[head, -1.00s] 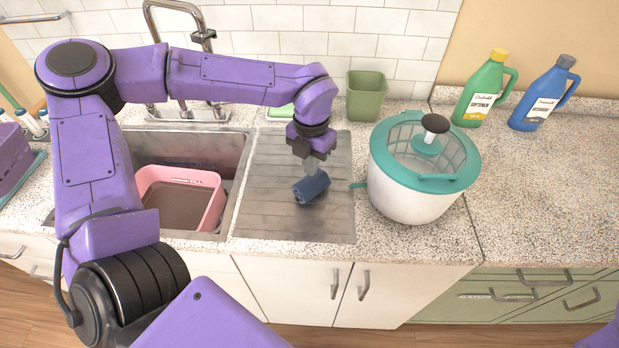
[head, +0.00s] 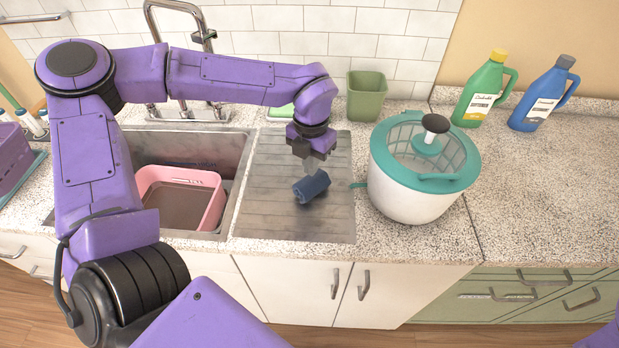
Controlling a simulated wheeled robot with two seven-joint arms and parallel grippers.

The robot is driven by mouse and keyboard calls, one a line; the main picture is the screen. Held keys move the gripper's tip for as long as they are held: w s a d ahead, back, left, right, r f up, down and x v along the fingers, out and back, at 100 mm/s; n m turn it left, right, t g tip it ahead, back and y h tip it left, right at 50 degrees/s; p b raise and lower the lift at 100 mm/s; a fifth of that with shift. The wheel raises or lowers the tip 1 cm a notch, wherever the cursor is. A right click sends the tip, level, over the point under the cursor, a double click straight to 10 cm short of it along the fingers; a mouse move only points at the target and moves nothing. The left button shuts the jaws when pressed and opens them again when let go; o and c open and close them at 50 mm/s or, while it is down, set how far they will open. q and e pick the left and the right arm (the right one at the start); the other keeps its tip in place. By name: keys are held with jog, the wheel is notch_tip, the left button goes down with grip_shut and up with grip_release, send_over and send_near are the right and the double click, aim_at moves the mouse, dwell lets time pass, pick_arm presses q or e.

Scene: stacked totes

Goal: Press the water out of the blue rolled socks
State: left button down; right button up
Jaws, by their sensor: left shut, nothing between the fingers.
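The blue rolled socks (head: 312,187) lie as one dark blue roll on the grey ribbed drainboard (head: 270,215) beside the sink. My left gripper (head: 309,168) points down directly over the roll, its fingers shut with nothing between them. The fingertips are at or just above the top of the roll; I cannot tell whether they touch it. My right gripper is not in view.
A white spinner with a teal lid (head: 462,160) stands right of the drainboard. A pink basin (head: 205,180) sits in the sink (head: 240,150). A green bin (head: 366,97), a green bottle (head: 480,95) and a blue bottle (head: 540,100) stand behind. The right counter is clear.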

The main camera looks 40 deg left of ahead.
pick_arm(q)
jog(key=shift+f+b, duration=0.55)
jog(key=shift+f, duration=0.35)
dwell(0.6)
jog(key=shift+s+f, duration=0.1)
dwell(0.5)
jog(key=shift+s+f, duration=0.15)
dwell(0.9)
notch_tip(320, 180, up, 8)
jog(key=p, duration=0.7)
jog(key=shift+w+r+p, duration=0.2)
jog(key=shift+p, duration=0.2)
jog(key=shift+w, duration=0.1)
